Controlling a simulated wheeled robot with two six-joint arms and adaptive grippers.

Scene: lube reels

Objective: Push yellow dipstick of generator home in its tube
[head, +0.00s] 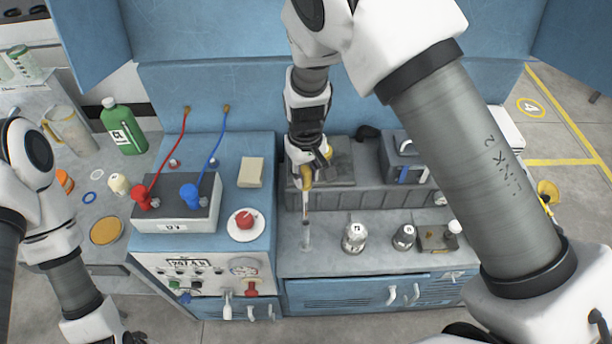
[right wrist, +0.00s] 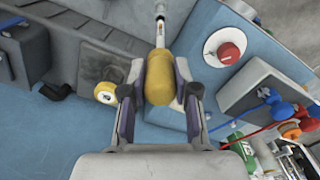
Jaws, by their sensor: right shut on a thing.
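The yellow dipstick (head: 305,184) is in my right gripper (head: 307,172), above the front ledge of the generator (head: 340,270). Its yellow grip (right wrist: 160,78) sits between the two fingers of my right gripper (right wrist: 160,95) in the right wrist view. The rod points down, roughly upright, toward a pale tube (head: 306,238) on the ledge. A length of rod shows between grip and tube, so the grip is well above the tube. I cannot tell how deep the rod tip is. My left gripper (head: 128,338) is only partly visible at the bottom edge; its fingers are unclear.
Left of the tube are a red knob on a white disc (head: 245,222) and a grey box with red and blue leads (head: 180,212). Right of it stand two metal caps (head: 354,237). A grey ribbed block (head: 375,195) is behind. A green bottle (head: 122,128) stands at left.

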